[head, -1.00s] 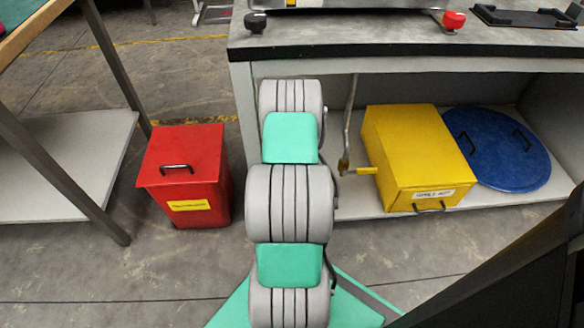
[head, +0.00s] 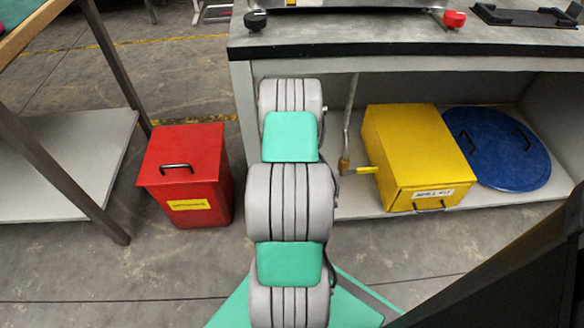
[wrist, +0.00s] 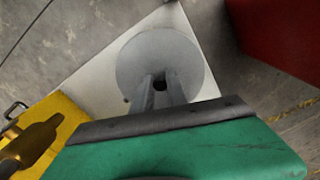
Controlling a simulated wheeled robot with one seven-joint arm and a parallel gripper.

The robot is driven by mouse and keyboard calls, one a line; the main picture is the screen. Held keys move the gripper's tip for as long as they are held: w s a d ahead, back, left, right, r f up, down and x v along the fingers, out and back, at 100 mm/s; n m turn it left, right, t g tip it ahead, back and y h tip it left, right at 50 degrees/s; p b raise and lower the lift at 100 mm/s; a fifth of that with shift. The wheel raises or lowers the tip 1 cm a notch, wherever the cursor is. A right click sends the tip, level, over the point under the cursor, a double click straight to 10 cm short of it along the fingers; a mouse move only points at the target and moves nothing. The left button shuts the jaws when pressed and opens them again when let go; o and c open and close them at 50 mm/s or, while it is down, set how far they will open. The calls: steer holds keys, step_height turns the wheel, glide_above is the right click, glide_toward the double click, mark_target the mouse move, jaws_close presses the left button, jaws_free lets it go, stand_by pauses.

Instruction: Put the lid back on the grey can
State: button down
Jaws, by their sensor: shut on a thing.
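In the wrist view, a round grey disc, the lid (wrist: 160,52), lies just beyond my fingertips. My gripper (wrist: 160,84) is shut on a small dark knob at the lid's near side of centre. The lid covers whatever is directly under it, so I cannot tell whether the grey can is below it or whether the two touch. In the head view my arm hides the gripper, the lid and any can.
A white shelf (wrist: 100,75) lies beneath the lid. A red bin (head: 185,175) stands left of my arm. A yellow box (head: 415,150), a blue disc (head: 497,148) and a pipe with a yellow handle (head: 362,170) are at the right, under the bench (head: 400,45).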

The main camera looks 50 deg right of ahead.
steer(key=c, duration=1.2)
jaws_free()
steer(key=shift+c, duration=0.2)
steer(key=shift+o, duration=0.5)
steer(key=o, duration=0.4)
steer(key=shift+r, duration=0.1)
steer(key=shift+r+p, duration=2.6)
steer(key=shift+r, duration=0.85)
